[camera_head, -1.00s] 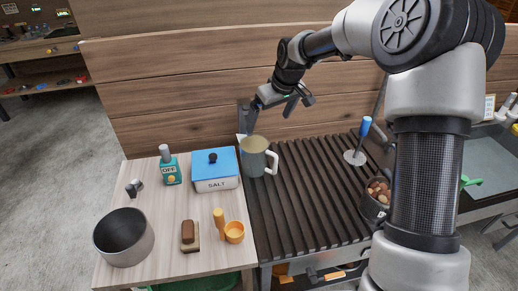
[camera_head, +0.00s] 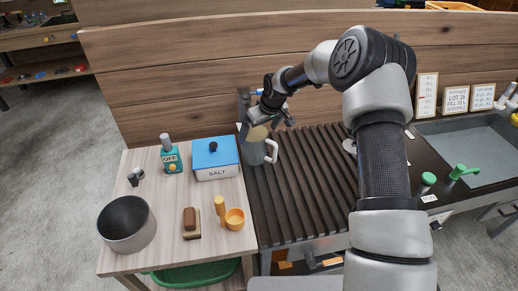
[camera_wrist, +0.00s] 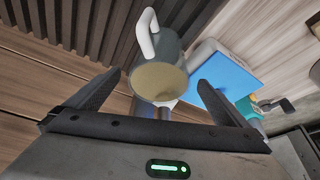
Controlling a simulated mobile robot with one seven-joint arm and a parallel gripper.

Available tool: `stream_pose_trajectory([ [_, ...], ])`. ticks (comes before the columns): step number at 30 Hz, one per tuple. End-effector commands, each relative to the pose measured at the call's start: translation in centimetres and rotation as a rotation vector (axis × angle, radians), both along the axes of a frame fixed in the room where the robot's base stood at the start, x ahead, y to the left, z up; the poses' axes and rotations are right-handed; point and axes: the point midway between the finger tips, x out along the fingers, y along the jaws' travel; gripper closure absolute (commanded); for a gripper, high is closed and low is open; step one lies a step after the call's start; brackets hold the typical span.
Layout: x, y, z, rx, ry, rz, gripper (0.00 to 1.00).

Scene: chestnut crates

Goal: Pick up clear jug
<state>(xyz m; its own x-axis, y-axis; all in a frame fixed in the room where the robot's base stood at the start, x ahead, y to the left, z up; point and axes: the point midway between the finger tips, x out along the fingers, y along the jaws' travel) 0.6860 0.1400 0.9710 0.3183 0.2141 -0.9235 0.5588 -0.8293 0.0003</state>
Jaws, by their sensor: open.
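The clear jug (camera_head: 254,152) is a greyish see-through vessel with a white handle on its right. It stands upright at the left end of the dark slatted grill, beside the salt box. The jug also shows in the wrist view (camera_wrist: 168,52), with its tan inside or contents visible through the round mouth. My gripper (camera_head: 266,122) is open just above and behind the jug in the head view, partly covering its rim. In the wrist view the two fingers (camera_wrist: 160,90) stand apart on either side of the jug's mouth, with nothing clamped between them.
A blue-lidded salt box (camera_head: 215,158) stands close left of the jug. A teal OFF bottle (camera_head: 171,158), a metal pot (camera_head: 127,224), a brush (camera_head: 191,222) and an orange cup (camera_head: 234,218) share the wooden table. A wooden wall (camera_head: 170,95) rises behind. The slats (camera_head: 310,180) right of the jug are clear.

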Motion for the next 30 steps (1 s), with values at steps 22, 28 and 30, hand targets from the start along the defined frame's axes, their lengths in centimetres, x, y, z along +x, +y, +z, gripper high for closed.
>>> stream_pose_trajectory([
  [22,1.0,0.8,-3.4,0.0,0.0,0.0,0.37],
  [28,1.0,0.8,-3.4,0.0,0.0,0.0,0.71],
  [30,1.0,0.8,-3.3,0.0,0.0,0.0,0.82],
])
